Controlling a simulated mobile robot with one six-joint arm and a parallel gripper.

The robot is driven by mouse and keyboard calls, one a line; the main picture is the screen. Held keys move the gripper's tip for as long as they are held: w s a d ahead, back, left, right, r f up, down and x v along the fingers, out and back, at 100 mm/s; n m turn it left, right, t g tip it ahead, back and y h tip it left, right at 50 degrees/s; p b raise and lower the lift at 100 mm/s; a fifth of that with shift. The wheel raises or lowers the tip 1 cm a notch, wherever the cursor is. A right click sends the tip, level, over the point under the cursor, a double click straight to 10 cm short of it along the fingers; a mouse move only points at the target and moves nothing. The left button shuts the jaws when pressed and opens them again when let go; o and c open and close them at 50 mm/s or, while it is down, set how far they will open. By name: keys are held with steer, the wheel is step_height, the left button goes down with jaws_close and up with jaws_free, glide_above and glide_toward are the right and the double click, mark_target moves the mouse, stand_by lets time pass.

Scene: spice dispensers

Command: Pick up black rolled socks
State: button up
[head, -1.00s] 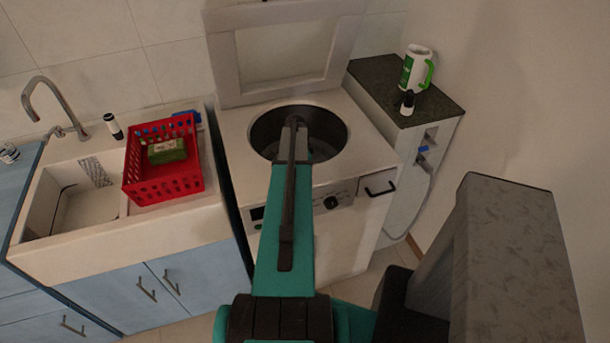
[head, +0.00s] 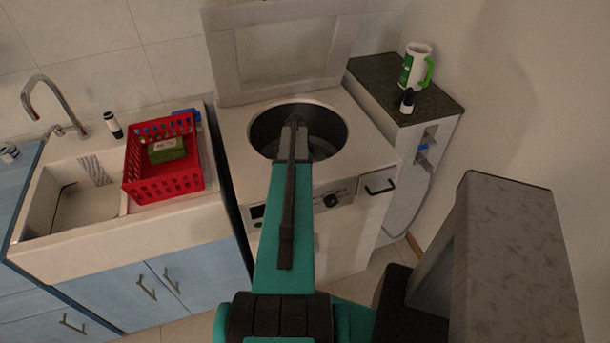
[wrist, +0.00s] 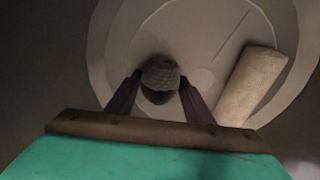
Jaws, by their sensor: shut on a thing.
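The dark rolled socks (wrist: 160,72) sit between the fingertips of my gripper (wrist: 160,84) in the wrist view. My gripper is shut on them, with one finger on each side. They are inside the round drum of the top-loading washing machine (head: 230,128). In the head view my arm reaches down into the drum opening (head: 335,125), and the arm hides the socks and fingers there. I cannot tell whether the socks touch the drum's bottom.
A beige rolled cloth (wrist: 250,84) lies at the right in the drum. The washer's raised lid (head: 225,75) stands behind the opening. A red basket (head: 165,187) stands left by the sink (head: 75,250). A white-green jug (head: 416,66) stands on the right counter (head: 440,103).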

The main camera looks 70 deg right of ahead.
steer(key=shift+r, duration=0.15)
step_height(320, 180, up, 9)
steer(key=b, duration=0.2)
steer(key=shift+r+b, duration=0.1)
steer(key=shift+b, duration=0.3)
steer(key=shift+r, duration=0.3)
